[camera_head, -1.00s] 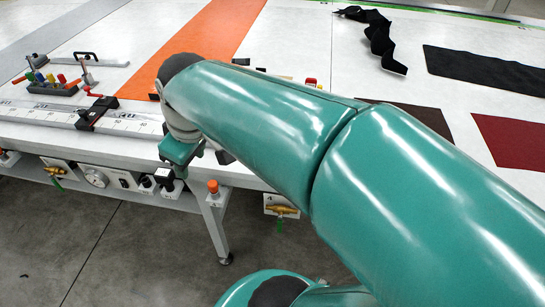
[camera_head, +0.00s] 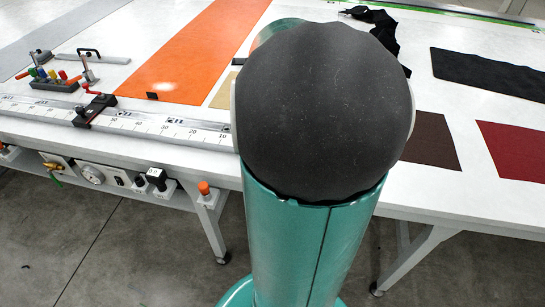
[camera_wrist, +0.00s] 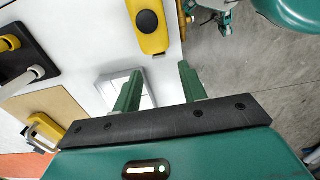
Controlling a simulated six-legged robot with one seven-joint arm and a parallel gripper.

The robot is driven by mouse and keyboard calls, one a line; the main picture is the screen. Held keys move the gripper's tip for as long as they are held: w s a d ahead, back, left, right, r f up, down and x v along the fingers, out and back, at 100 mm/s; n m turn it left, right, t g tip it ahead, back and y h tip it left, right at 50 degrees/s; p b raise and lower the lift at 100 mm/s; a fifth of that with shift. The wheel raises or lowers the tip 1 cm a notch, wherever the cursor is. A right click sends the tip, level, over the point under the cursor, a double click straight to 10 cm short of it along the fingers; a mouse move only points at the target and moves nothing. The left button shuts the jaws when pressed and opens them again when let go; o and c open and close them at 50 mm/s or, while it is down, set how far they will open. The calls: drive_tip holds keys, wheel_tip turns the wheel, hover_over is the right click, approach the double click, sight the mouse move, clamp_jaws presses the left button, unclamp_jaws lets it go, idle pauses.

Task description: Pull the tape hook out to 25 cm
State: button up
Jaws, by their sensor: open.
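In the wrist view, a yellow body with a round black disc (camera_wrist: 148,20), which looks like a tape measure, lies on the white table top near its edge. I cannot make out a tape hook or any drawn-out tape. My gripper (camera_wrist: 159,88) has its two green fingers apart with nothing held between them. The yellow body is beyond the fingertips, apart from them. A pale metallic frame-like piece (camera_wrist: 116,84) lies below and partly behind the left finger. In the head view my arm hides the gripper and the yellow body.
The white table (camera_head: 105,72) carries a ruler rail (camera_head: 150,122) with a black clamp (camera_head: 95,108), coloured knobs (camera_head: 52,78) and an orange strip (camera_head: 195,50). A yellow-handled tool (camera_wrist: 42,128) and a black piece (camera_wrist: 22,45) lie left in the wrist view. Floor lies beyond the edge.

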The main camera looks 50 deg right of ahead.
wheel_tip(320, 180, down, 6)
drive_tip(key=shift+r, duration=0.1)
clamp_jaws()
